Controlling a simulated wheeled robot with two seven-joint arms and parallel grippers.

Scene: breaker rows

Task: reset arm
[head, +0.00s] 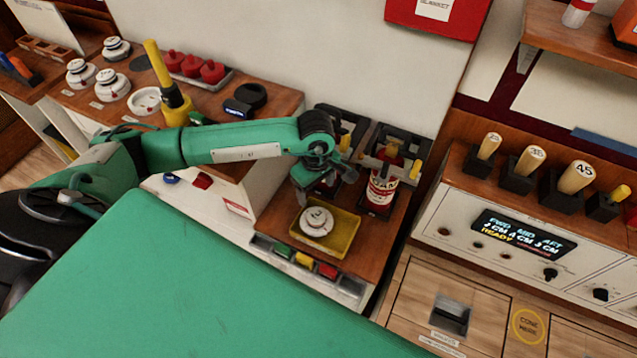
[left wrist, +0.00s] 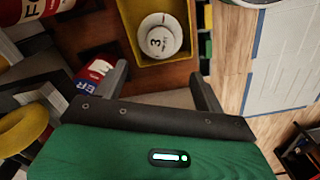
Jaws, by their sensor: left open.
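My left arm, green, reaches in from the left in the head view. Its gripper (head: 322,182) is open and empty, pointing down over the wooden counter behind a yellow tray (head: 346,238). A white round weight-like piece (head: 317,219) lies in the tray. In the left wrist view the open fingers (left wrist: 157,74) are apart, with nothing between them. There the piece, marked 3 (left wrist: 159,36), sits in the yellow tray (left wrist: 128,10) ahead of the fingertips. A red-and-white labelled object (left wrist: 95,73) lies beside one finger. My right gripper is not in view.
A red-and-white bottle (head: 381,188) stands in a black holder right of the gripper. A yellow-handled tool (head: 158,62) stands by the forearm, near red knobbed pieces (head: 192,66). A panel with a lit display (head: 515,237) and wooden pegs (head: 576,177) is at right.

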